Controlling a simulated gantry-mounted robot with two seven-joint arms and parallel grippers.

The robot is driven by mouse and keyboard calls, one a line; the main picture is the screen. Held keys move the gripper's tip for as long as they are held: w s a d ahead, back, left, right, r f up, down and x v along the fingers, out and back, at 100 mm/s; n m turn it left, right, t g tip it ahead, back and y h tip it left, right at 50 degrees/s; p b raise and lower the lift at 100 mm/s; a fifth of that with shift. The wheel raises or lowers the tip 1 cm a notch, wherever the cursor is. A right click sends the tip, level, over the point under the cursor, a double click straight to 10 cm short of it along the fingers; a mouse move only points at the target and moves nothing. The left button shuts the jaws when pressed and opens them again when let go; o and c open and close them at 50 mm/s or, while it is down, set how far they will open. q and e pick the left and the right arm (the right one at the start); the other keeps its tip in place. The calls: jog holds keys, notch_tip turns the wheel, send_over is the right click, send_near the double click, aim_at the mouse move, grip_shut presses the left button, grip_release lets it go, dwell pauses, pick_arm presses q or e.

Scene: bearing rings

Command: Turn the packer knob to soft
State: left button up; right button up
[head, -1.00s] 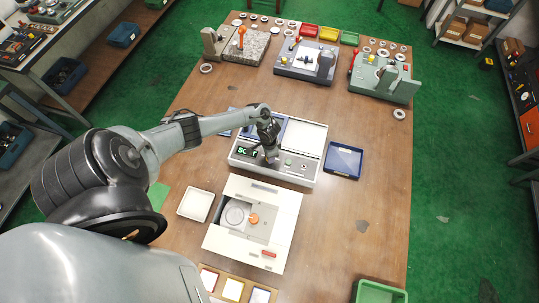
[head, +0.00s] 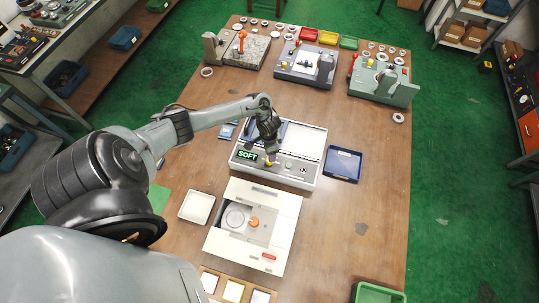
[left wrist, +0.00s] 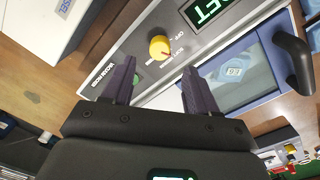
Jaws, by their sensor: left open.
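The vacuum packer (head: 316,158) is a light box with a grey front panel in the middle of the table. In the head view the knob (head: 268,163) shows just below my left gripper (head: 268,152). My left gripper (left wrist: 157,88) is open and empty, its fingers apart from the knob. My right gripper is not in view.
A blue tray (head: 343,164) lies right of the packer. A white box-shaped machine (head: 287,210) with an orange knob (head: 254,221) stands in front, beside a white tray (head: 196,207). Several fixtures and rings fill the far end. The table's right side is mostly clear.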

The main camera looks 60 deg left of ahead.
pick_arm(q)
jog(key=shift+a+r, duration=0.1)
jog(key=shift+r, duration=1.95)
